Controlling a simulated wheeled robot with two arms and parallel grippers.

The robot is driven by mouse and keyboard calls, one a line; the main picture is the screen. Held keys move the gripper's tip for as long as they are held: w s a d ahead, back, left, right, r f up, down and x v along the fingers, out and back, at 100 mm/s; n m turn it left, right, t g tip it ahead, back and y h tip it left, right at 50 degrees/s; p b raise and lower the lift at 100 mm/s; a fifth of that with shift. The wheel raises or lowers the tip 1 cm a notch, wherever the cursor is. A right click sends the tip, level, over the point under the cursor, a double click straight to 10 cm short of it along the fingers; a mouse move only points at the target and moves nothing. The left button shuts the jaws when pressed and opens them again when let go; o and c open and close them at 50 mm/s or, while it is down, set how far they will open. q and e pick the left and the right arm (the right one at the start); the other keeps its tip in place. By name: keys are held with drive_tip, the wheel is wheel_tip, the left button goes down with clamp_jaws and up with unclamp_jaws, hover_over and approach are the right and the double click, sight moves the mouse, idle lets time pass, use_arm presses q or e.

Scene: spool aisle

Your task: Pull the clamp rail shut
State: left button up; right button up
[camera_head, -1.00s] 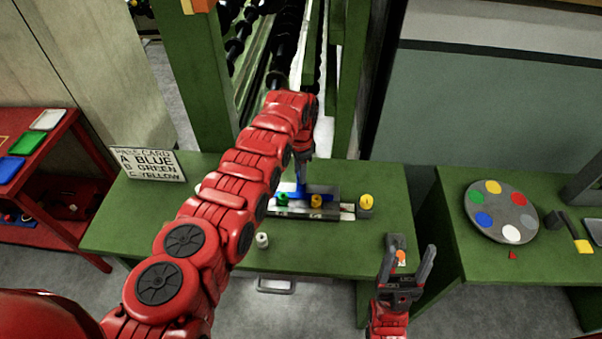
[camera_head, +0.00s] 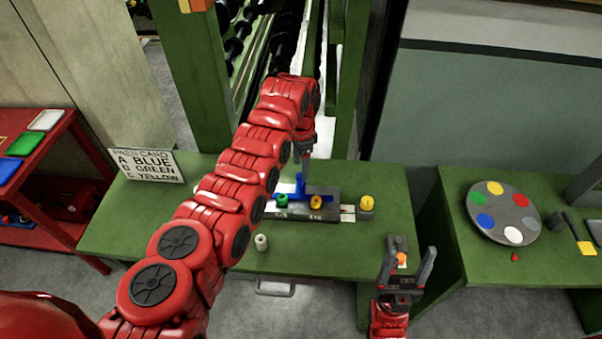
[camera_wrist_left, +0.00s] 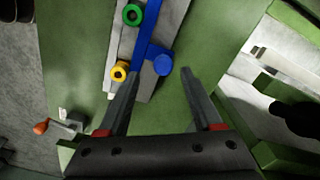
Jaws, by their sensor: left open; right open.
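The blue clamp rail (camera_head: 318,189) lies along the back of a grey fixture on the green bench, with a blue upright handle (camera_head: 300,182). A green spool (camera_head: 282,200) and a yellow one (camera_head: 316,201) sit along it. In the left wrist view the rail (camera_wrist_left: 148,35) runs beside both spools, and its round blue handle (camera_wrist_left: 163,65) shows just beyond my fingertips. My left gripper (camera_head: 304,163) is open and empty above the handle; its fingers (camera_wrist_left: 162,78) do not hold it. My right gripper (camera_head: 411,254) is open and empty at the bench's front right.
A yellow-topped piece (camera_head: 366,205) stands right of the fixture and a white spool (camera_head: 261,242) in front. An orange knob (camera_head: 401,259) is by my right gripper. A lettered card (camera_head: 146,165) stands at left. A paint-dotted disc (camera_head: 502,212) lies on the right bench.

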use_arm(q)
wheel_tip(320, 180, up, 13)
drive_tip(key=b, duration=0.3)
idle(0.5)
